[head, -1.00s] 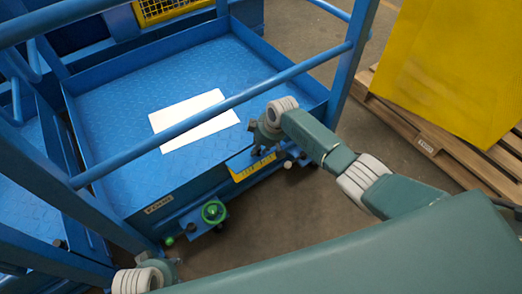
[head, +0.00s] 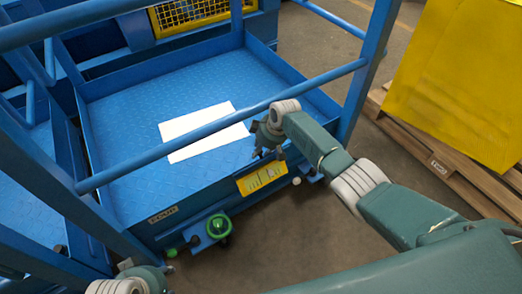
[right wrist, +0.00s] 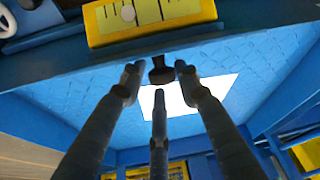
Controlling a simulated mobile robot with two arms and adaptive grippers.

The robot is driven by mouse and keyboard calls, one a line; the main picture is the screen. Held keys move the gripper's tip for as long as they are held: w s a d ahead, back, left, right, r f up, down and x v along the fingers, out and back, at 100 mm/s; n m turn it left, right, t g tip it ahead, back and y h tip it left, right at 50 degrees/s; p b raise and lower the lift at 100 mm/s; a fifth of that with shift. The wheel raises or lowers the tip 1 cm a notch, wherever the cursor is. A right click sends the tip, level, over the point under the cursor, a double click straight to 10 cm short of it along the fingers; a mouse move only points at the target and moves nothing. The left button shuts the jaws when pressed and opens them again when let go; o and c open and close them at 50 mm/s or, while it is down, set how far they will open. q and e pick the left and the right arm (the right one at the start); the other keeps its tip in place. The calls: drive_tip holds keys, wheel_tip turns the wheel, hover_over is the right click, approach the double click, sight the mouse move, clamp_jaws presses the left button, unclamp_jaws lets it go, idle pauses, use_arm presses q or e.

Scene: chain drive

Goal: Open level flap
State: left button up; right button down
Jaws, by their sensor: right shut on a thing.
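The yellow level plate (head: 262,178) with dark scale marks is on the front face of the blue platform, and its markings show clearly. It is also at the top of the right wrist view (right wrist: 150,15). My right gripper (head: 266,148) is just above the plate, at the platform's front edge. In the right wrist view its fingers (right wrist: 159,82) are closed around a small dark knob (right wrist: 161,70). I cannot clearly make out the flap's panel. My left gripper (head: 165,272) is at the lower left, partly cut off, and its jaw state is unclear.
A white sheet (head: 203,132) lies on the blue platform (head: 120,190). A blue rail (head: 220,124) crosses above it. A green handwheel (head: 218,227) is below the front edge. A yellow container (head: 460,80) on a wooden pallet (head: 440,155) stands right.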

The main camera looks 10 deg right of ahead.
drive_tip(key=shift+s+a+f, duration=0.2)
drive_tip(key=shift+a, duration=0.25)
drive_tip(key=c, duration=1.5)
unclamp_jaws()
drive_tip(key=shift+o, duration=0.3)
drive_tip(key=shift+f, duration=0.15)
drive_tip(key=shift+w+d, duration=0.1)
drive_tip(key=shift+d, duration=0.05)
drive_tip(key=shift+r, duration=0.4)
drive_tip(key=shift+v, duration=1.05)
drive_tip(key=s+d, duration=0.7)
drive_tip(key=s, duration=0.3)
drive_tip(key=shift+d, duration=0.1)
